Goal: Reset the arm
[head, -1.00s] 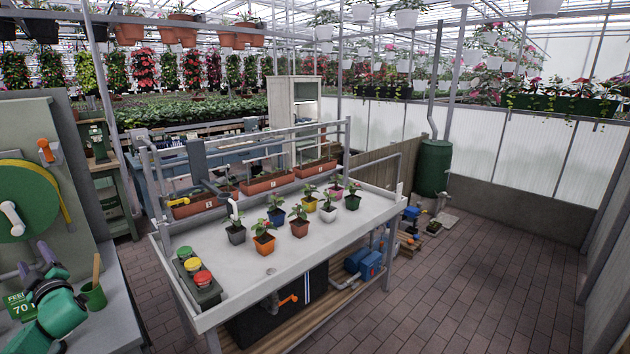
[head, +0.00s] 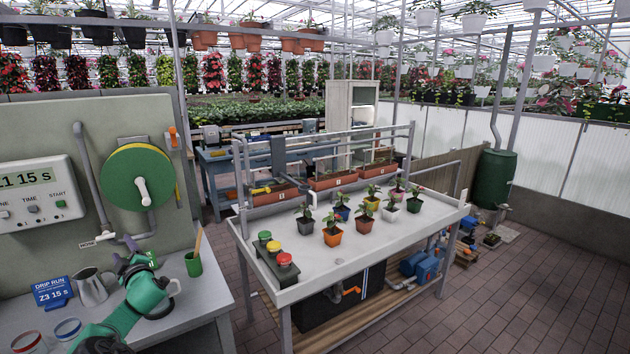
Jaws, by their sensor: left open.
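My left arm comes in from the lower left over the grey workbench (head: 205,315). Its green and black links bend up, and my left gripper (head: 122,264) is at the far end, above the bench near its back wall. The gripper is open and appears empty; its fingers are small and partly hidden by the wrist. A metal pitcher (head: 92,287) stands just left of the gripper. A green cup (head: 193,264) with a wooden stick stands to its right. My right gripper is not in view.
A control box (head: 38,190) and a green hose reel (head: 138,177) are on the wall panel behind the bench. A blue card (head: 52,292) stands at the bench's left. To the right, a white table (head: 330,268) bears several potted plants and coloured buttons. Brick floor lies open at right.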

